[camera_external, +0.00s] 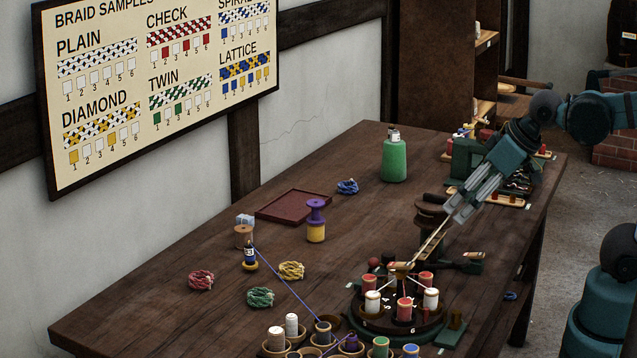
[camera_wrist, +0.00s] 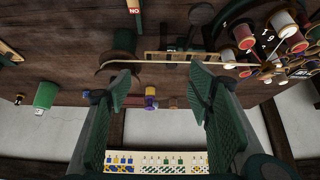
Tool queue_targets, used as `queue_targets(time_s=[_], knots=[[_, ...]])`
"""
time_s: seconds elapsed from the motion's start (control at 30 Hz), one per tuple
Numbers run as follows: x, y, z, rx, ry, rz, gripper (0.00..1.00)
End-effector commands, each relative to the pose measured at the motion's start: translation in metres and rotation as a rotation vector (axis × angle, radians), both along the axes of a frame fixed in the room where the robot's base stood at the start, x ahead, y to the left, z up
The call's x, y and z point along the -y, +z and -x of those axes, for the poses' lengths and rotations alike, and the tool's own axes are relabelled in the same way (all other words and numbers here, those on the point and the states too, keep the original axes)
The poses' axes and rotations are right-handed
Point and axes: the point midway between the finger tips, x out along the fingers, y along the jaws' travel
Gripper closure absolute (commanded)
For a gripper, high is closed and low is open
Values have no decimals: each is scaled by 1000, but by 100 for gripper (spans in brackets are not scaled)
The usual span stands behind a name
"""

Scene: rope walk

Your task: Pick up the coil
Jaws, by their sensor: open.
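Several small coils of cord lie on the table in the external view: a blue coil (camera_external: 347,187) right of a red tray, a yellow coil (camera_external: 291,270), a green coil (camera_external: 260,297) and a red coil (camera_external: 201,280) toward the near left. A small blue piece (camera_external: 510,296), too small to make out, lies by the right edge. My gripper (camera_external: 464,207) is above the table's right side, far from these coils and pointing down to the left. In the wrist view its two fingers (camera_wrist: 160,86) stand wide apart with nothing between them. I cannot make out a coil clearly there.
A round braiding stand (camera_external: 400,318) with several bobbins stands near my gripper. A blue cord (camera_external: 288,286) stretches across the near part.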

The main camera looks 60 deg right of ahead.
Motion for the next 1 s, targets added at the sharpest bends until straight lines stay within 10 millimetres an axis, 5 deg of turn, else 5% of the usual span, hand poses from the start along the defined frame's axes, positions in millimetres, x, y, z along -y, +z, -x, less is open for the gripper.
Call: queue_targets(time_s=[0.37, 1.0], knots=[[-6, 17, -21, -36, -78, -62, 48], [-28, 49, -99, -165, -376, -253, 48]])
